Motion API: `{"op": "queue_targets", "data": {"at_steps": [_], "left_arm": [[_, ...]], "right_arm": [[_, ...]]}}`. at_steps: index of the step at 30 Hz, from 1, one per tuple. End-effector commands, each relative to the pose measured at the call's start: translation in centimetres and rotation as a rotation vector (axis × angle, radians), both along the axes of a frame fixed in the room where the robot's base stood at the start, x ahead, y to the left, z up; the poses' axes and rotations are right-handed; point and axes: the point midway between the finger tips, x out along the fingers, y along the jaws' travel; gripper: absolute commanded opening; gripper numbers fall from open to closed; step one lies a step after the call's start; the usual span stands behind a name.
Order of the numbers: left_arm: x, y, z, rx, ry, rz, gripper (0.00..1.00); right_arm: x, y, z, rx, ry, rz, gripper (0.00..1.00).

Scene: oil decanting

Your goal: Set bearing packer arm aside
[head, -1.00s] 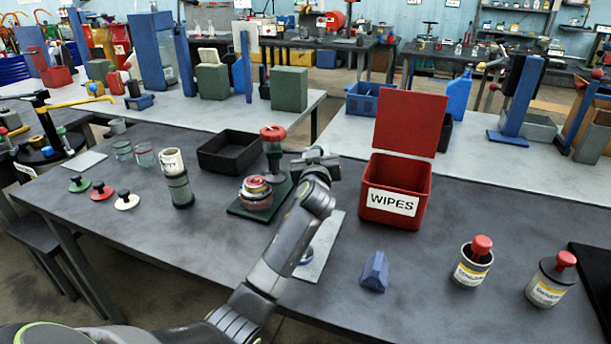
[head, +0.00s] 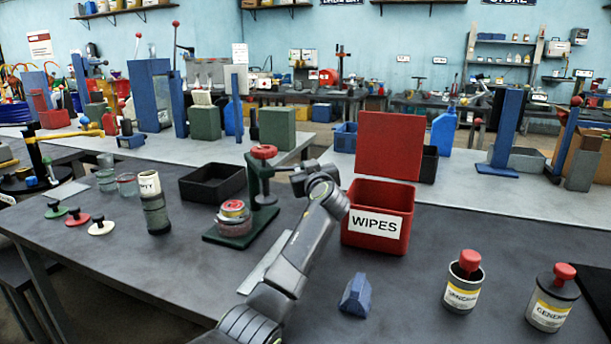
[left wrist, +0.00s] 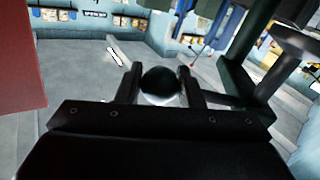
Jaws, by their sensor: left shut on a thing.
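The bearing packer has a green base (head: 211,238) and a green upright (head: 254,178) with a red knob (head: 264,152) on top. A dark green post (left wrist: 236,82) stands close on the right in the left wrist view. My right gripper is not in view.
The open red wipes bin (head: 378,245) stands close right of my wrist. A black tray (head: 212,183) lies behind the packer. A blue block (head: 355,296) and two red-capped cans (head: 464,283) (head: 552,300) stand front right. Left are a stacked cup (head: 155,215) and small knobbed discs (head: 101,228).

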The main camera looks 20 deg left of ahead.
Motion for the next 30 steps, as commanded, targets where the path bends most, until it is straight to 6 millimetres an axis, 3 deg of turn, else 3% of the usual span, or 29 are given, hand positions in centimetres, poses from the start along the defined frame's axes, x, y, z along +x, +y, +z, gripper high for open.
{"op": "queue_targets", "data": {"at_steps": [10,11,15,25,30], "left_arm": [[0.0,0.0,0.1,0.001,-0.002,-0.001,0.0],[0.0,0.0,0.1,0.001,-0.002,-0.001,0.35],[0.0,0.0,0.1,0.001,-0.002,0.0,0.54],[-0.1,-0.1,0.0,0.0,0.0,0.0,0.54],[-1.1,-1.0,0.0,-0.001,-0.001,-0.002,0.54]], "right_arm": [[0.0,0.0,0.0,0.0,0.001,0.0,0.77],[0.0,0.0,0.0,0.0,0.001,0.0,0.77],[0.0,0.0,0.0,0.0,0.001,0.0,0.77],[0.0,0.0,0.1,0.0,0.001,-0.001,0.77],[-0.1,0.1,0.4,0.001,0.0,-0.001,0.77]]}}
